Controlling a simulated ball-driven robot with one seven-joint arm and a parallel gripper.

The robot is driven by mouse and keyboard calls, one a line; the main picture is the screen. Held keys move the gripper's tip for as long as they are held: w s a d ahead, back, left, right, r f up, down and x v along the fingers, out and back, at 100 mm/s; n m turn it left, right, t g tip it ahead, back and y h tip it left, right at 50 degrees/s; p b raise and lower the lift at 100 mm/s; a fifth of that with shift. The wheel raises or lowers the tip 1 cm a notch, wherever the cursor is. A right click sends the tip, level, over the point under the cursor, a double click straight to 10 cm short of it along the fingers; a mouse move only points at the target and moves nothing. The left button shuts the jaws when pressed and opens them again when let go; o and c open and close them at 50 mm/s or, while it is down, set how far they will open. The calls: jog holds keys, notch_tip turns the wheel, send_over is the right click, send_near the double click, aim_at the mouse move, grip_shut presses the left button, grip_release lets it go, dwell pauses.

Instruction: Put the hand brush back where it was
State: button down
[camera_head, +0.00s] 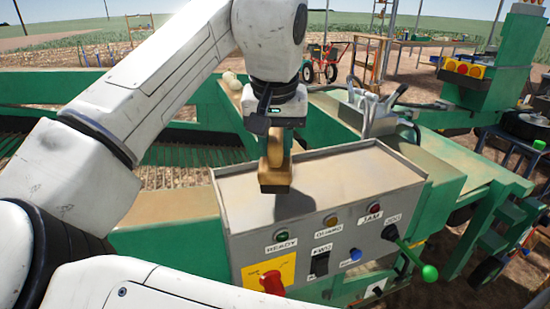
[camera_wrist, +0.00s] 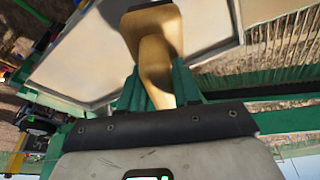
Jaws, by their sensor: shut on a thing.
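The hand brush (camera_head: 275,178) is tan and wooden-looking, with a blocky lower end. My gripper (camera_head: 279,148) is shut on its handle and holds it upright above the front part of the control box's tray-like top (camera_head: 345,172). A dark shadow lies just below the brush, across the tray's front edge. I cannot tell whether the brush touches the tray. In the wrist view, the brush (camera_wrist: 155,45) runs up between the green fingers of my gripper (camera_wrist: 158,82), its dark-tipped end over the tray.
The box front (camera_head: 330,235) carries lights, switches, a red knob (camera_head: 272,283) and a green-knobbed lever (camera_head: 429,273). Grey metal parts with cables (camera_head: 378,115) stand behind the tray. Pale onions (camera_head: 232,80) lie on the green frame at the back. The tray's right part is clear.

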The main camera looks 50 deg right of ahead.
jog(key=shift+w+d+f, duration=0.1)
jog(key=shift+d+f, duration=0.15)
jog(key=shift+f, duration=0.05)
jog(key=shift+s+a+x, duration=0.1)
jog(key=shift+a+x, duration=0.05)
jog(key=shift+x, duration=0.65)
jog(key=shift+s+a+x, duration=0.15)
jog(key=shift+x, duration=0.6)
jog(key=shift+f, duration=0.2)
jog(key=c, duration=0.8)
grip_release()
jog(key=shift+r, duration=0.1)
jog(key=v, duration=1.2)
jog(key=shift+a, duration=0.1)
